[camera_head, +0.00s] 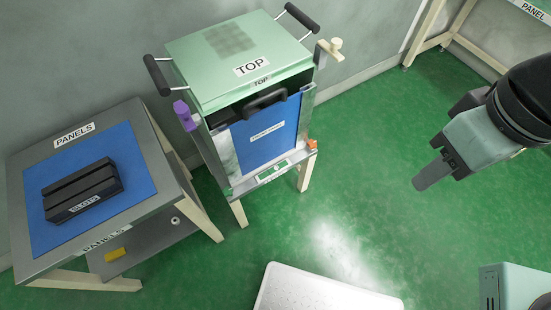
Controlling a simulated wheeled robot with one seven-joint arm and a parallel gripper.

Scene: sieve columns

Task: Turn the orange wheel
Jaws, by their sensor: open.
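A small orange part (312,143), which looks like the orange wheel, sits at the lower right front corner of the sieve column (222,140). It is small in the picture and its shape is hard to tell. My gripper (434,172) hangs in the air to the right of the column, pointing left and down. It is open and empty, with a clear gap between it and the orange part. Only one finger shows plainly.
The column has a green lid (235,55), a blue front panel (265,135), a purple part (184,116) and a beige knob (328,50). A table (165,185) with a black slotted block (82,190) stands left. Green floor (370,150) is clear between column and gripper.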

